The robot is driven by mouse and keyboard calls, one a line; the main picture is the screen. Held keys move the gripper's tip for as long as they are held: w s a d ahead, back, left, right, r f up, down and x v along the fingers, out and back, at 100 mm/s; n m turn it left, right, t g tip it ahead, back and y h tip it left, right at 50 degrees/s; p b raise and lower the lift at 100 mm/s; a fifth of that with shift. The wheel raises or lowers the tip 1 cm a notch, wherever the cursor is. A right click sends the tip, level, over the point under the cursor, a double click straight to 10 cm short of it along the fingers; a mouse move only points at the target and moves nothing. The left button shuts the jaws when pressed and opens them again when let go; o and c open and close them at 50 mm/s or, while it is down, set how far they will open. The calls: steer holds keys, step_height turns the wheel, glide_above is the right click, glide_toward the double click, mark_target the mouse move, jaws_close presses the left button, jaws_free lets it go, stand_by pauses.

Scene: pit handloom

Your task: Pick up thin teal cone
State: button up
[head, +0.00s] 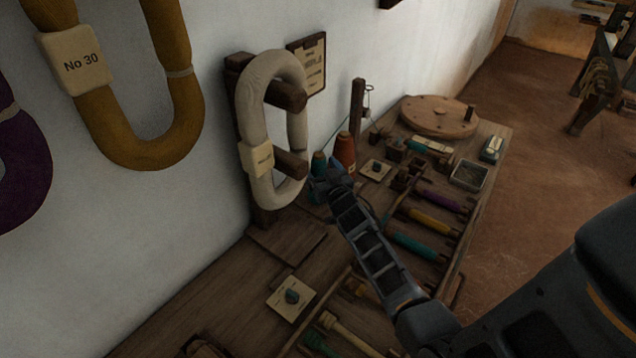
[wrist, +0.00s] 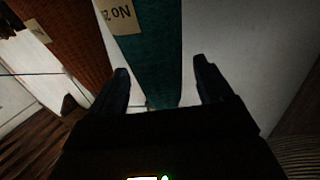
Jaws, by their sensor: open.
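The teal cone (head: 319,164) stands on the bench near the wall, partly hidden behind my gripper in the head view. In the wrist view the teal cone (wrist: 153,60) runs down between the two fingers and carries a cream label (wrist: 122,14) reading "No 2" and a part I cannot make out. My gripper (wrist: 160,80) is open, with one finger on each side of the cone. I cannot tell whether either finger touches it. In the head view my gripper (head: 325,183) is at the cone's front side.
An orange-red cone (head: 345,150) stands close on the right of the teal one; it shows at left in the wrist view (wrist: 65,45). A white yarn hank (head: 250,115) hangs on a wooden rack to the left. Bobbins and a round wooden disc (head: 438,115) lie further along the bench.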

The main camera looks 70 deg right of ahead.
steer(key=shift+w+d, duration=0.5)
steer(key=shift+w, duration=0.05)
steer(key=shift+c, duration=0.2)
steer(key=c, duration=1.3)
